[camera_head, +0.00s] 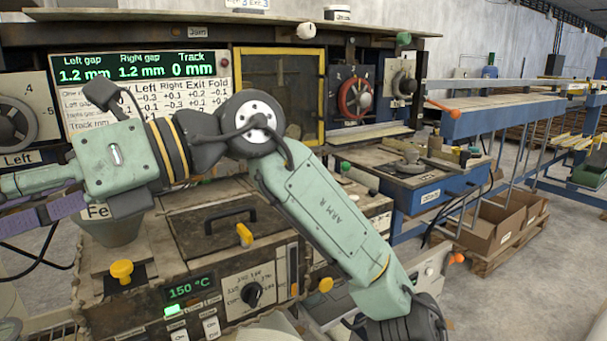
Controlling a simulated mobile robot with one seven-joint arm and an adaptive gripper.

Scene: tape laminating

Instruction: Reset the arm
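My pale green arm (325,215) rises from the lower right to a dark round elbow joint (255,122) in the middle. From there it runs left, through a joint with black and yellow bands, to a boxy green link (112,158) in front of the machine's panel. Beyond that link, green and purple parts reach the left edge. I make out no gripper fingertips, and nothing held shows.
The laminating machine fills the left and middle, with a gap display (140,66), red handwheel (355,98), black-handled lid (220,225) and 150 °C readout (188,290). A blue bench (428,193) and cardboard boxes (485,228) stand right. Floor is clear at the lower right.

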